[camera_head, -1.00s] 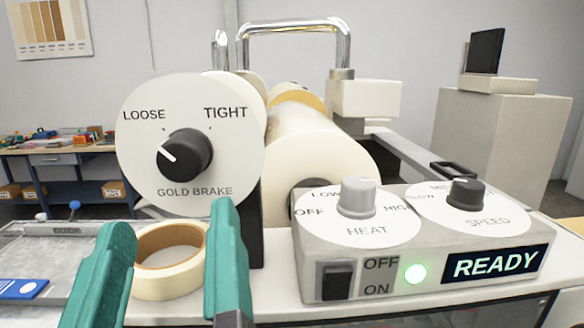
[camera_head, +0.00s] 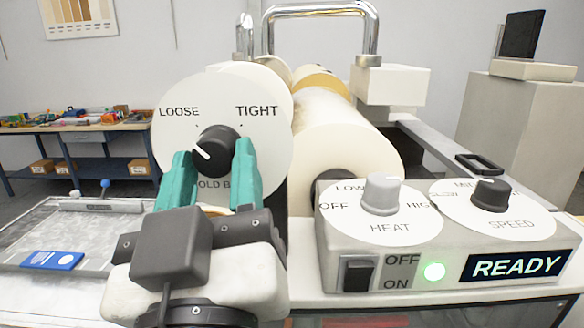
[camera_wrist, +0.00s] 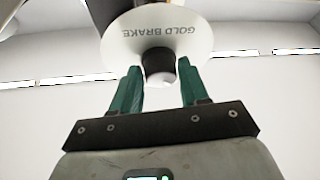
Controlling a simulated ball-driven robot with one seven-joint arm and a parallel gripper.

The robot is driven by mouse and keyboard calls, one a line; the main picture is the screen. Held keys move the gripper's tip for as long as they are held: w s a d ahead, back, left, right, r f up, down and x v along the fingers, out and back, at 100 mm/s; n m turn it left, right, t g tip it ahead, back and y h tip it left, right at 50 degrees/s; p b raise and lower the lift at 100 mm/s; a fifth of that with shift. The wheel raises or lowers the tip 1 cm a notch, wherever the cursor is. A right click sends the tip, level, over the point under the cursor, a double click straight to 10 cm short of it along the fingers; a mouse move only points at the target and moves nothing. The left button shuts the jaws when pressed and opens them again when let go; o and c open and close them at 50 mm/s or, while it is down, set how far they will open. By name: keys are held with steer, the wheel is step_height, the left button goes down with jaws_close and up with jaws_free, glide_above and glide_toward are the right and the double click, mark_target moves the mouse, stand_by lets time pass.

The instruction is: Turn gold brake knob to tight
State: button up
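The gold brake knob (camera_head: 216,151) is black with a white pointer line, on a round white dial (camera_head: 222,92) marked LOOSE at upper left and TIGHT at upper right. The pointer is aimed to the upper left, on the LOOSE side. My gripper (camera_head: 212,160) has teal fingers, open, one on each side of the knob's lower part in the head view. In the wrist view the knob (camera_wrist: 159,65) lies between and beyond the fingertips (camera_wrist: 160,72), with gaps on both sides. The fingers hide part of the GOLD BRAKE lettering.
A control box (camera_head: 440,245) with a HEAT knob (camera_head: 381,193), a SPEED knob (camera_head: 491,194), a rocker switch and a READY display stands to the right. Rollers (camera_head: 345,140) lie behind the dial. A grey bed (camera_head: 60,225) with a blue card (camera_head: 52,260) is at left.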

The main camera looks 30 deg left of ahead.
steer(key=c, duration=0.6)
